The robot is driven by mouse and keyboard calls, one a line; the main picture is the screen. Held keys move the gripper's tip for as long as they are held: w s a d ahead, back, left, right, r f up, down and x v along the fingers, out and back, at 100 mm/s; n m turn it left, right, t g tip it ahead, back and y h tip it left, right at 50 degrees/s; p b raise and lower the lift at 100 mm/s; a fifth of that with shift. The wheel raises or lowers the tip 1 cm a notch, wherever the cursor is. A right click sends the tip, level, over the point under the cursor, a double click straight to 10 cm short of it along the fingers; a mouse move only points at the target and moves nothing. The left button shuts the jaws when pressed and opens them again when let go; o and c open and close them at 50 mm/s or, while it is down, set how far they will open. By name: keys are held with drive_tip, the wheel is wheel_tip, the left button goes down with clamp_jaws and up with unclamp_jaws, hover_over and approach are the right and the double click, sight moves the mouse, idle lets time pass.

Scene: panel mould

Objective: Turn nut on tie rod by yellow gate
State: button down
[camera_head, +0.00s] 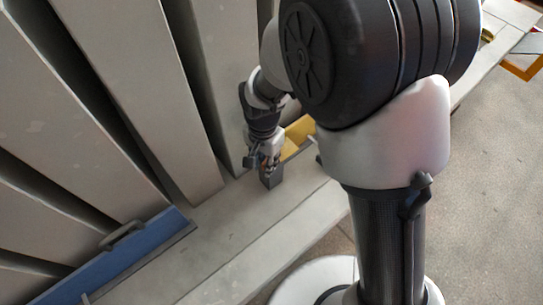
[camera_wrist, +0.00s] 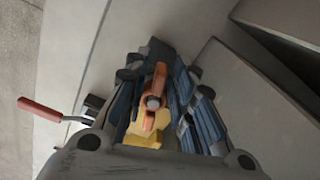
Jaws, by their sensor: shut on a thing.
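The nut (camera_wrist: 159,76) is orange and sits around the grey end of the tie rod (camera_wrist: 153,102) in the wrist view. My gripper (camera_wrist: 160,85) is shut on the nut, with a blue-grey finger on either side of it. The yellow gate (camera_wrist: 142,139) shows just below the nut. The nut is too small to make out there, and my arm covers part of the gate.
Tall grey panels (camera_head: 150,85) stand in a row at the left, close to my gripper. A blue gate (camera_head: 125,250) with a handle lies at the lower left. A red-handled lever (camera_wrist: 50,110) sticks out left of my fingers. Open floor (camera_head: 490,200) is at the right.

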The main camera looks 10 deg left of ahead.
drive_tip(key=shift+s+d+n, duration=0.1)
drive_tip(key=shift+d+n, duration=0.15)
drive_tip(key=shift+n, duration=0.65)
drive_tip(key=shift+d+n, duration=0.2)
drive_tip(key=shift+n, duration=0.7)
drive_tip(key=shift+d+n, duration=0.25)
drive_tip(key=shift+n, duration=0.6)
drive_tip(key=shift+d+n, duration=0.25)
drive_tip(key=shift+n, duration=0.6)
drive_tip(key=shift+d+n, duration=0.15)
drive_tip(key=shift+n, duration=0.45)
drive_tip(key=shift+d+n, duration=0.25)
drive_tip(key=shift+n, duration=0.95)
